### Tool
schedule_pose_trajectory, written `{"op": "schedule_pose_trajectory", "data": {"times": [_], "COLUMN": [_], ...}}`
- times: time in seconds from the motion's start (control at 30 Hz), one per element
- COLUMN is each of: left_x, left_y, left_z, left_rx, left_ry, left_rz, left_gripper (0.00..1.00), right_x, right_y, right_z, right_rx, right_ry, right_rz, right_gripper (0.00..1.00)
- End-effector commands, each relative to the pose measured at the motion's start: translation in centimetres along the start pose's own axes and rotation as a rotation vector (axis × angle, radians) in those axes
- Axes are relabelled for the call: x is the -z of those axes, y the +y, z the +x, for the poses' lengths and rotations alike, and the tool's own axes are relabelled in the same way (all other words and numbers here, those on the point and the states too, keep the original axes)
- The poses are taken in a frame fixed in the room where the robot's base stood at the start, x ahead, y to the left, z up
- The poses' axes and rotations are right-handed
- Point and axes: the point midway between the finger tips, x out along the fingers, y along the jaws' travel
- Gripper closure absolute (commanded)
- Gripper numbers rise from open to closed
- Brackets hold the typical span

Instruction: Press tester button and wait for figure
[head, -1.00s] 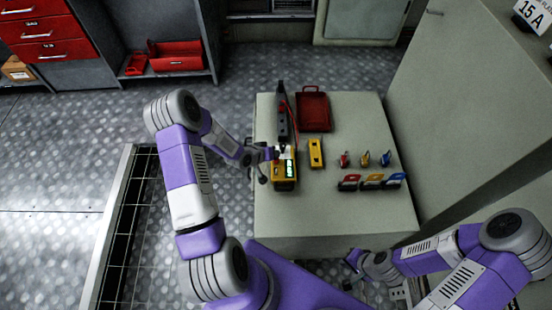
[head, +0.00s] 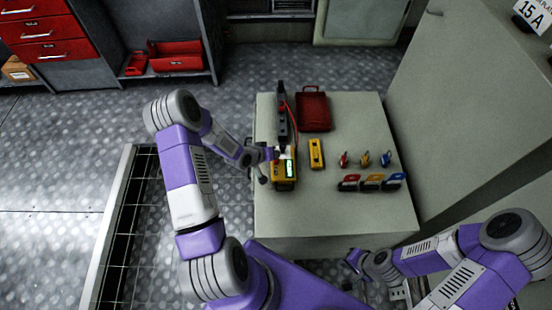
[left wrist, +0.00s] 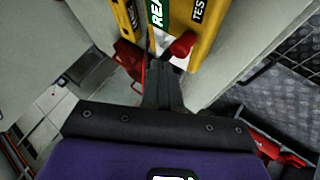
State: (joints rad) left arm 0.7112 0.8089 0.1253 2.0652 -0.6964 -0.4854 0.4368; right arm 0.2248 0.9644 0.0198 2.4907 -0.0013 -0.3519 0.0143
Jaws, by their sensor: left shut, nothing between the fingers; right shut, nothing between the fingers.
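The yellow tester (head: 284,184) lies on the pale bench top, with a lit green display (head: 291,169). In the left wrist view, the display (left wrist: 157,14) shows letters beginning "REA"; the rest is cut off. A red button (left wrist: 182,45) stands out from the tester's side near lettering beginning "TES". My left gripper (head: 273,153) is at the tester's left side. In the left wrist view, its shut black fingers (left wrist: 160,66) end close to the red button; I cannot tell whether they touch it. My right gripper (head: 352,260) is shut and empty, low in front of the bench.
A black probe-like tool (head: 282,115) with a red lead lies behind the tester. A yellow device (head: 316,153), a red tray (head: 313,108) and several small coloured locks and tags (head: 372,182) share the bench (head: 330,215). A tall cabinet (head: 480,110) stands at right.

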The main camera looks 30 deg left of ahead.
Motion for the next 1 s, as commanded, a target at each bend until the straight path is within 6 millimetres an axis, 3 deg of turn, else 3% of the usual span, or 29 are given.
{"op": "schedule_pose_trajectory", "data": {"times": [1.0], "left_x": [-0.46], "left_y": [-0.48], "left_z": [0.65], "left_rx": [0.000], "left_ry": [0.000], "left_rz": [0.000], "left_gripper": [1.00], "right_x": [0.03], "right_y": [0.28], "right_z": [0.74], "right_rx": [0.000], "right_ry": [0.000], "right_rz": [0.000], "right_gripper": [1.00]}}
